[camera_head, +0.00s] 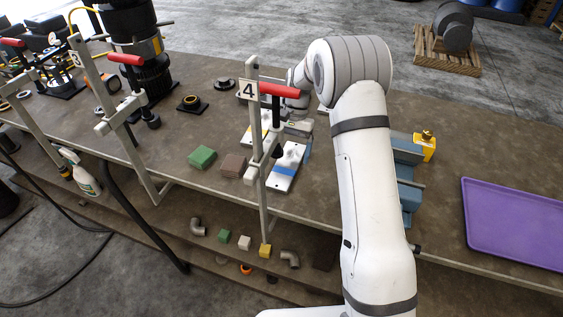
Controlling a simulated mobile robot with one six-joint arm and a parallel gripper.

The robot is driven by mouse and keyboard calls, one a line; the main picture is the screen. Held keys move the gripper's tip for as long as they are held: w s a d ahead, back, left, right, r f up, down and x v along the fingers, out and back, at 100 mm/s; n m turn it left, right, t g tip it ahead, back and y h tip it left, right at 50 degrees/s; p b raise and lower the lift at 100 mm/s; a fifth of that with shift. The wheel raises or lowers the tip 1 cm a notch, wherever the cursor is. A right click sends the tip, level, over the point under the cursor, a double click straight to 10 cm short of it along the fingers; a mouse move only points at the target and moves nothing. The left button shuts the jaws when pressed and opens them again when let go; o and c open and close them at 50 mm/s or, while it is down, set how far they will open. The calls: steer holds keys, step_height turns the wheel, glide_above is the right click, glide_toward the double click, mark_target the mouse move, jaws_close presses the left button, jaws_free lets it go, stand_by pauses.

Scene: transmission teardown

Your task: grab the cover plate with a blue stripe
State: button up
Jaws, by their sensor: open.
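The cover plate with a blue stripe (285,177) is a white plate lying flat on the brown workbench (345,190), just right of the post of the clamp marked 4. My gripper (298,128) is open, over the bench behind this plate and the red-handled clamp. The clamp and my arm partly hide the gripper, and its fingertips are hard to make out. Another white plate with a yellow stripe (252,133) lies further back, beside the gripper.
The clamp marked 4 (251,120) with its red handle stands in front of the plates. A green block (202,157) and a brown block (233,166) lie to the left.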

steer(key=shift+x, duration=1.1)
steer(key=shift+w, duration=0.1)
steer(key=c, duration=1.5)
